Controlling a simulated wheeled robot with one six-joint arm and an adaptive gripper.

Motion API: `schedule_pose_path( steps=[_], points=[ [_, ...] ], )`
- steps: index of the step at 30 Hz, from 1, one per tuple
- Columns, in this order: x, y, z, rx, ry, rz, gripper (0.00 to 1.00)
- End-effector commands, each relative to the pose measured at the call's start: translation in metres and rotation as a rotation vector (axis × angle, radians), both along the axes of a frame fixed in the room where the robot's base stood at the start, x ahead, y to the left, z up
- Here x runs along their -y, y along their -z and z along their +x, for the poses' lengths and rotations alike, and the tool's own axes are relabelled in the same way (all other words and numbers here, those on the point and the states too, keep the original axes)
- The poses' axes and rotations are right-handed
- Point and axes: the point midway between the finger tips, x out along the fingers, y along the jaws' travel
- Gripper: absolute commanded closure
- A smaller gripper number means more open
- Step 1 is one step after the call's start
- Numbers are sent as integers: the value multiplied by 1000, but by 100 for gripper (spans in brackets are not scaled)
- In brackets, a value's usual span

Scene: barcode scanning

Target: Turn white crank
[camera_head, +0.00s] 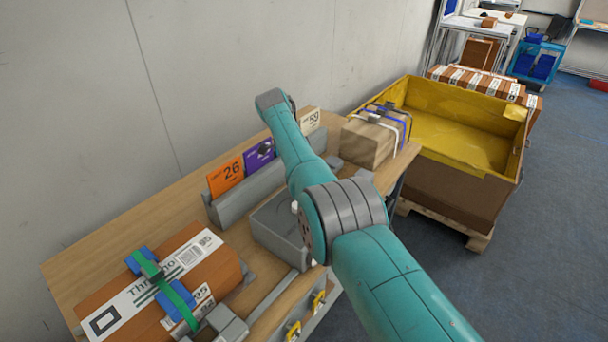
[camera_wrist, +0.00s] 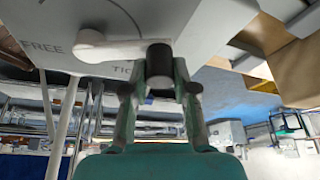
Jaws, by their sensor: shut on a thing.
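The white crank (camera_wrist: 108,49) shows in the wrist view as a pale lever on the face of a light grey box (camera_wrist: 190,20) with the printed words "FREE" and "TIC". A dark round knob (camera_wrist: 160,60) is at the lever's right end. My gripper (camera_wrist: 160,84) has its two green fingers with dark tips on either side of the knob, shut on it. In the head view a grey box (camera_head: 272,228) stands on the wooden table, partly behind my teal arm. My gripper is hidden there, and the crank cannot be made out clearly.
On the wooden table (camera_head: 88,262) lie a strapped brown parcel (camera_head: 205,255) at the left and a strapped cardboard box (camera_head: 366,143) at the right end. A holder with an orange "26" card (camera_head: 226,176) stands at the back. A yellow-lined crate (camera_head: 455,135) is beyond.

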Motion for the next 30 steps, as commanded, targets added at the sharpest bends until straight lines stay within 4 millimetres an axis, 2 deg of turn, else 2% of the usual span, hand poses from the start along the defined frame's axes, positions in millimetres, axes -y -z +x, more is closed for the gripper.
schedule_pose_path(
  steps=[12, 28, 29, 30],
  points=[
    [12, 1, -7, -1, 167, -2, 100],
    [13, 1, -8, 0, 187, -2, 100],
    [13, 1, -8, 0, 186, -2, 68],
    [13, 1, -8, 0, 186, -2, 58]
  ],
)
